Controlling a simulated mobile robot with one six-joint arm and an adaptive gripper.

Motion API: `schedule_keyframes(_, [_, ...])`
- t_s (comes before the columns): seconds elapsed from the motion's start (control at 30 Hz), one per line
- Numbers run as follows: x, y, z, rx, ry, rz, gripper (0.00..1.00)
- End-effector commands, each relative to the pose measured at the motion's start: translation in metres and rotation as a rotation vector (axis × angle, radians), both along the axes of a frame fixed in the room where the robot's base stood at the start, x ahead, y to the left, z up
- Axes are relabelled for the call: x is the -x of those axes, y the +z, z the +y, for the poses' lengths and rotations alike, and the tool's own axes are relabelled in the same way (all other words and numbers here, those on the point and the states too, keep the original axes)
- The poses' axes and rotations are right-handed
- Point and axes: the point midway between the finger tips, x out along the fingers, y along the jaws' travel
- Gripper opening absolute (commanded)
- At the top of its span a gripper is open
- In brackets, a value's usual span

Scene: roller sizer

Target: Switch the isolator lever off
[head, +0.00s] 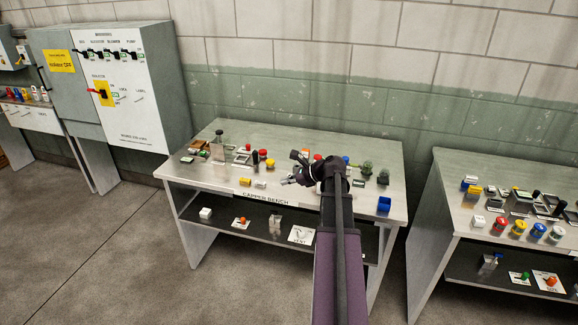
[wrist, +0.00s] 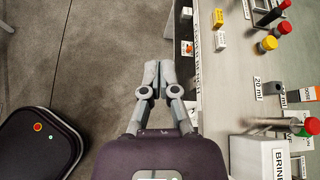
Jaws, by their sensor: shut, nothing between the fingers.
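The isolator lever (head: 103,93) has a red end and a dark handle. It sits on a yellow plate on the white front panel of the grey cabinet (head: 140,122), at the upper left of the head view. The lettering beside it is too small to read surely. My gripper (head: 288,181) is far to the right of the lever, above the front part of the middle bench. In the wrist view my gripper (wrist: 159,68) is shut and empty, pointing along the bench's front edge. The lever is not in the wrist view.
Another laden bench (head: 440,215) stands at right. A row of small black levers (head: 105,53) tops the cabinet panel. Open floor (head: 110,240) lies before the cabinet.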

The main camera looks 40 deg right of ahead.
Motion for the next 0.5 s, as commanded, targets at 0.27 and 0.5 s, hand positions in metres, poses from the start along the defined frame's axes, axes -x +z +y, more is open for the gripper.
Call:
schedule_keyframes(0.27, [-0.012, -0.028, 0.100, 0.294, 0.331, 0.019, 0.00])
schedule_keyframes(0.5, [-0.007, -0.049, 0.176, 0.535, 0.644, 0.013, 0.00])
